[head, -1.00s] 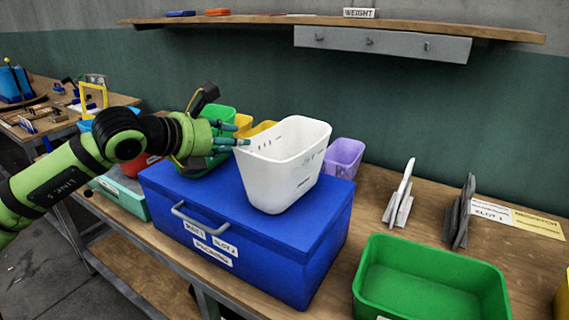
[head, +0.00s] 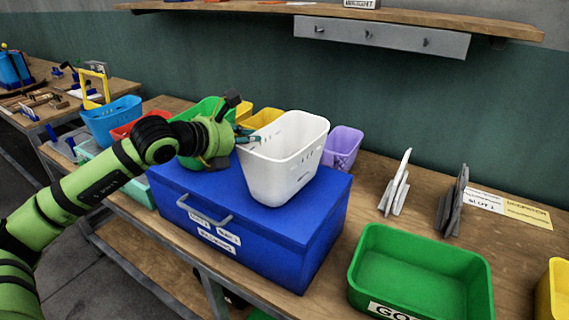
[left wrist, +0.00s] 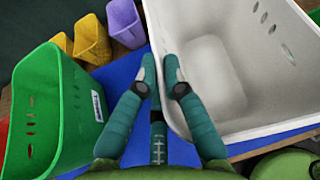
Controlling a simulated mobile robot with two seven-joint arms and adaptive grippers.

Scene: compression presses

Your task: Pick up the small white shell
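No small white shell is plainly marked as such. The largest white thing is a white open bin (head: 284,162), standing on a blue lidded box (head: 250,235); its slotted wall and hollow inside show in the left wrist view (left wrist: 215,75). A thin white upright piece (head: 395,185) stands on the bench to the right. My left gripper (head: 252,139) is at the bin's left rim. In the left wrist view its teal fingertips (left wrist: 160,75) are close together at that rim; whether they press on it cannot be told. My right gripper is out of view.
A green bin (head: 420,275) stands at the front right, with dark grey plates (head: 453,205) behind it. A purple bin (head: 343,147) is just behind the white one. Green and yellow bins (head: 262,118) stand behind the left gripper. A shelf (head: 350,20) hangs above.

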